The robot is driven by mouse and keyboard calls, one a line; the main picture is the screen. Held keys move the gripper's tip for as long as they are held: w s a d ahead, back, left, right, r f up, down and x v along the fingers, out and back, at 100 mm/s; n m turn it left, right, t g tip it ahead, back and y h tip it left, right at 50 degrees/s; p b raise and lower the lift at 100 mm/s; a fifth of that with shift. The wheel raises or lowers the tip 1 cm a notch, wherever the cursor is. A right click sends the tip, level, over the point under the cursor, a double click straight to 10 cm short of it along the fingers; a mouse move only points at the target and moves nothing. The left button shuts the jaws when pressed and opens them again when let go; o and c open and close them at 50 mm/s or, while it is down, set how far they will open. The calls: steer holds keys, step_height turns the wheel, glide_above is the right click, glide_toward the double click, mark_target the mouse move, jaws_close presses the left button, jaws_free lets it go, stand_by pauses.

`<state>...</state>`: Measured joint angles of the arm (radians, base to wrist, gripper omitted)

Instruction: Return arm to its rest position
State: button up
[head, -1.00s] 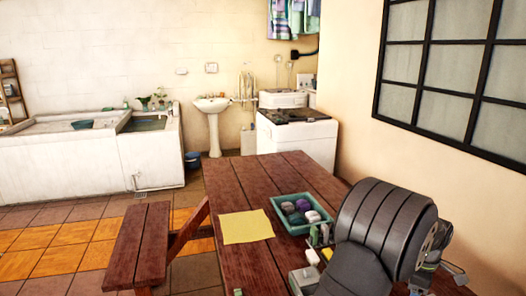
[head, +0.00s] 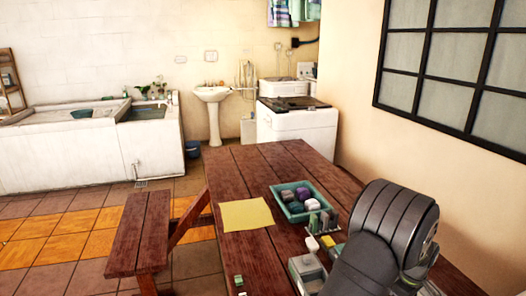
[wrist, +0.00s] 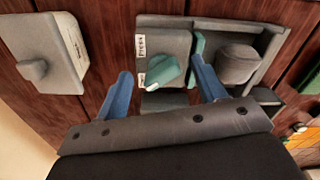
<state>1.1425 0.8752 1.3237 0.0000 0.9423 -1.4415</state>
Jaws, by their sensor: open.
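My gripper (wrist: 163,92) shows in the wrist view with two blue fingers spread wide apart and nothing between them touching both. It is above grey fixtures on the wooden table: a block with a teal knob (wrist: 163,71) and a printed label appears between the fingers. In the head view my dark arm (head: 385,235) is at the lower right over the table, and the gripper itself cannot be made out there.
The wooden table (head: 262,165) holds a teal tray (head: 284,211) with several coloured blocks, a yellow sheet (head: 246,214) and small grey fixtures (head: 305,272). A grey box with a knob (wrist: 45,55) is at the wrist view's left. A bench (head: 139,236) stands left; a wall is right.

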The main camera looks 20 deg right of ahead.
steer(key=m, duration=0.6)
steer(key=shift+a, duration=0.2)
steer(key=shift+a+m, duration=0.15)
steer(key=shift+m, duration=2.65)
